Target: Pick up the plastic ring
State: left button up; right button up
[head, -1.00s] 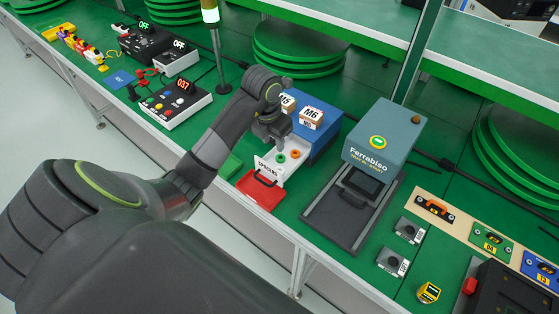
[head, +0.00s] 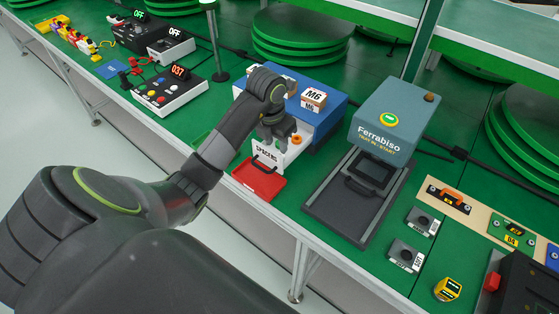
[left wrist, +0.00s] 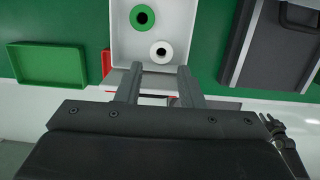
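A white ring (left wrist: 161,52) with a dark centre hole lies in the white SPACERS drawer (left wrist: 177,18), near its front. A green ring (left wrist: 142,17) lies farther in. An orange ring (head: 296,139) shows in the head view. The frames do not settle which ring is plastic. My left gripper (left wrist: 159,68) is open and empty, its two fingers apart, with the white ring just past the gap between their tips. In the head view my left gripper (head: 273,139) is over the drawer and hides the white and green rings. My right gripper is out of view.
A green tray (left wrist: 47,63) lies to the left. The Ferrabiso machine (head: 388,121) with its dark base stands at the right. The blue cabinet (head: 325,118) carrying an M6 box (head: 313,99) is behind.

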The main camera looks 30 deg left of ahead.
aim_at(279, 152)
pick_arm(q)
jog(key=shift+w+d+f+b, duration=0.1)
jog(key=shift+w+f+b, duration=0.05)
jog(key=shift+f+b, duration=0.65)
jog(key=shift+w+f+b, duration=0.15)
jog(key=shift+f+b, duration=0.55)
jog(key=shift+f, duration=0.05)
jog(key=shift+f+p, duration=0.3)
jog(key=shift+w+f, duration=0.2)
jog(key=shift+f, duration=0.45)
grip_shut()
